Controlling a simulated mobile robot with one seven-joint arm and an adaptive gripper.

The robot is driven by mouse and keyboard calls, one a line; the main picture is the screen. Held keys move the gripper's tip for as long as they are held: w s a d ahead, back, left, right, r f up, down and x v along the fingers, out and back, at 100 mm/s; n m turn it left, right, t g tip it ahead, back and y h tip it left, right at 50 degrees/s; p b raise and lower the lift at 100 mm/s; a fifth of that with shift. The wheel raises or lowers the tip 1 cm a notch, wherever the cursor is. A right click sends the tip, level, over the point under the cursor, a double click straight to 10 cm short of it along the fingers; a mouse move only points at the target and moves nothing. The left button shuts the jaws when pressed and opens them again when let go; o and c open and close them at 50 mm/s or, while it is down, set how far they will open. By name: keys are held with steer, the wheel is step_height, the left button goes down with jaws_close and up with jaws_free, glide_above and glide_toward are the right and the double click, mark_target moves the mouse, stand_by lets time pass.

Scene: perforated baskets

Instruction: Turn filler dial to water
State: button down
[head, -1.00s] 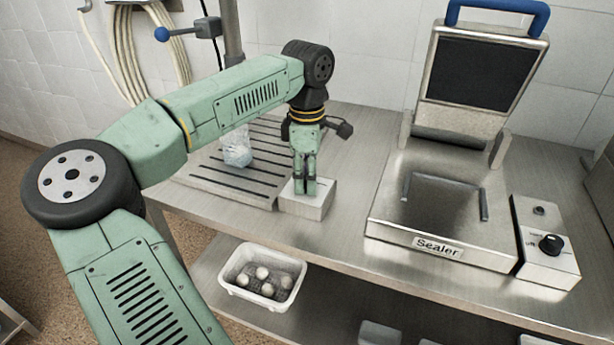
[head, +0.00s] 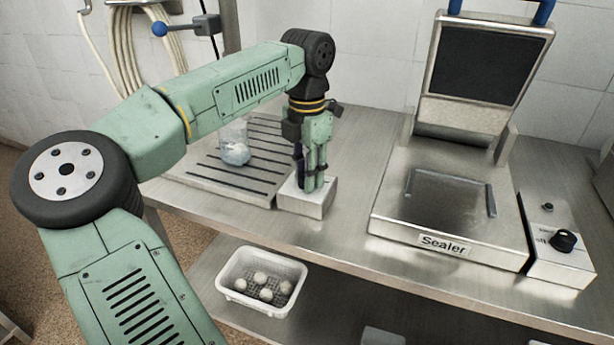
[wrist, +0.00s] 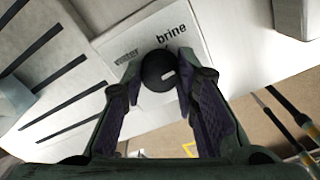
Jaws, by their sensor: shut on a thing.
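The filler dial is a round black knob (wrist: 160,68) with a white mark on it, on a pale control box (wrist: 187,35). The word "brine" is printed beside it at the upper right. In the head view the box (head: 318,208) stands at the front edge of the counter, by the slatted tray. My gripper (wrist: 157,78) points down, its fingertips shut on the knob from both sides. In the head view my gripper (head: 311,184) hides the knob.
A clear jar (head: 235,153) stands on the slatted tray (head: 200,175), left of my gripper. The sealer (head: 392,213), lid raised, and its control box (head: 562,262) are to the right. A white basket with several pale balls (head: 230,292) is on the shelf below.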

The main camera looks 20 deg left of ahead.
steer(key=n+b, duration=0.1)
steer(key=n, duration=0.2)
steer(key=shift+f+n, duration=0.1)
steer(key=shift+n, duration=0.2)
steer(key=shift+n+b, duration=0.55)
steer(key=shift+n, duration=1.45)
steer(key=c, duration=1.2)
jaws_free()
steer(key=shift+c, duration=0.2)
steer(key=shift+r, duration=0.2)
step_height(320, 180, up, 12)
steer(key=shift+f, duration=0.1)
